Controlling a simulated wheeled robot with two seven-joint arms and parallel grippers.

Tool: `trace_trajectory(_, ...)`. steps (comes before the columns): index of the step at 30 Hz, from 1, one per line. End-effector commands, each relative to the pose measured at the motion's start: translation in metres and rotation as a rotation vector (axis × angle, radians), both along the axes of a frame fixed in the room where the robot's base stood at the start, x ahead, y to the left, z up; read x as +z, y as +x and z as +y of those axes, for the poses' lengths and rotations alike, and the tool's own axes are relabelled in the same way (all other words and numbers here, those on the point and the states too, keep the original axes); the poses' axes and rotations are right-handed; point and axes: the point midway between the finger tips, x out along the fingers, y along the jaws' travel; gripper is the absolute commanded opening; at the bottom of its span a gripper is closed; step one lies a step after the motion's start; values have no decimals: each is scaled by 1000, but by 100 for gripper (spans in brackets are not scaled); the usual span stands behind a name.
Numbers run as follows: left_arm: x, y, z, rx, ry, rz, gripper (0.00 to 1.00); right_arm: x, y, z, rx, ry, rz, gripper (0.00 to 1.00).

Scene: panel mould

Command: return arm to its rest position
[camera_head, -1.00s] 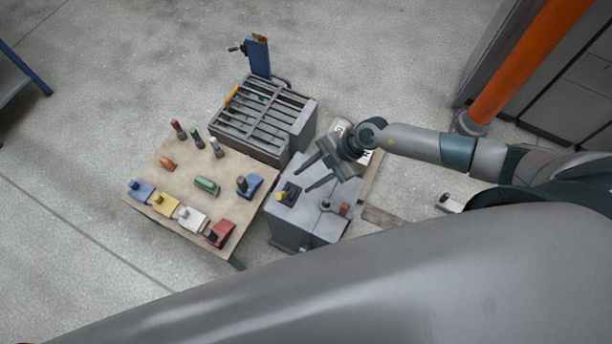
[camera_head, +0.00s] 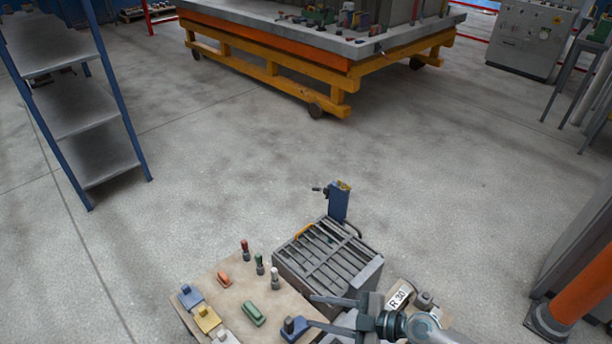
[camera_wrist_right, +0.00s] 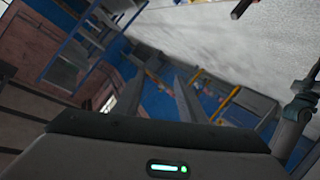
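My right gripper (camera_head: 312,311) is at the bottom of the head view, its arm coming in from the lower right. Its two fingers point left and stand apart with nothing between them. It appears above the right edge of the small tan table (camera_head: 230,292), close to a blue block (camera_head: 294,327) in the picture; its height cannot be told. The right wrist view shows the open fingers (camera_wrist_right: 165,72) too, also empty. My left gripper is in neither current view.
A grey slatted box (camera_head: 330,255) with a blue upright (camera_head: 339,203) stands behind the table. An "R 30" label (camera_head: 398,298) shows beside my gripper. A blue-framed shelf (camera_head: 70,100) is left, an orange post (camera_head: 580,290) right. Open floor (camera_head: 230,150) reaches a yellow-framed platform (camera_head: 300,45).

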Motion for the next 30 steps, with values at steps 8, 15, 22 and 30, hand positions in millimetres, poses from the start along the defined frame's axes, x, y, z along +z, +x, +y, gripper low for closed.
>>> trace_trajectory(8, 0, 0, 0, 0, 0, 0, 31, 103, 42, -11, -436, 341, -119, 37)
trace_trajectory(15, 0, 0, 0, -1, 0, 0, 31, 122, 60, -84, -872, 425, -67, 37)
trace_trajectory(22, 0, 0, 0, -1, -1, 0, 31, 86, 32, -157, -1240, 337, 131, 37)
trace_trajectory(30, 0, 0, -1, -1, -1, 0, 31, 19, -59, -204, -1477, 91, 510, 37)
